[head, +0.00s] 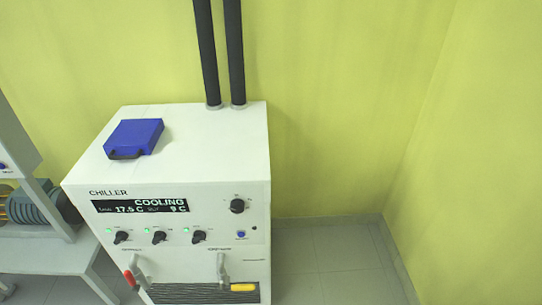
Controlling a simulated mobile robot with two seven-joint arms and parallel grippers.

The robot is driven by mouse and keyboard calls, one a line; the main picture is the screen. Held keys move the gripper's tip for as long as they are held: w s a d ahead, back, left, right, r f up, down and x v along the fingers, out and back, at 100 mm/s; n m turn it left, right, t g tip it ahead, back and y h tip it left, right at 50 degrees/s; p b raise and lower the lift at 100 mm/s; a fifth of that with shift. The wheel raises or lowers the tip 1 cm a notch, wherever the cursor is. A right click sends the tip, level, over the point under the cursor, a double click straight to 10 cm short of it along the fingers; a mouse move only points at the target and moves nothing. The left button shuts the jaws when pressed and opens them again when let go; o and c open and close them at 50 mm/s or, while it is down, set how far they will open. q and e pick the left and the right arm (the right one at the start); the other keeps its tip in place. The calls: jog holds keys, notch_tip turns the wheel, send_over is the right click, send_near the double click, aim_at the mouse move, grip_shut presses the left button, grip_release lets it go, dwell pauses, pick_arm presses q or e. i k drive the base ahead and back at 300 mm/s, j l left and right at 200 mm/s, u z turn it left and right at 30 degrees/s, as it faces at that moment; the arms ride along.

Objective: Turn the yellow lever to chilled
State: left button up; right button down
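The yellow lever (243,287) is low on the front of a white chiller (190,145), near its right corner. It lies roughly level beside a grey fitting (222,268). The small labels above it are too small to read, so I cannot tell which position it marks. A red lever (130,279) sits to the left on the same front, beside another grey fitting, and is tilted steeply. Neither of my grippers is in view.
The chiller display (140,206) reads COOLING, 17.5 C and 9 C. Several black knobs sit below and beside it. A blue case (134,138) lies on top, and two black pipes (220,50) rise behind. A grey frame stands left. The floor (335,260) at right is clear.

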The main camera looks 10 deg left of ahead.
aim_at(222, 287)
jog(key=u, duration=0.75)
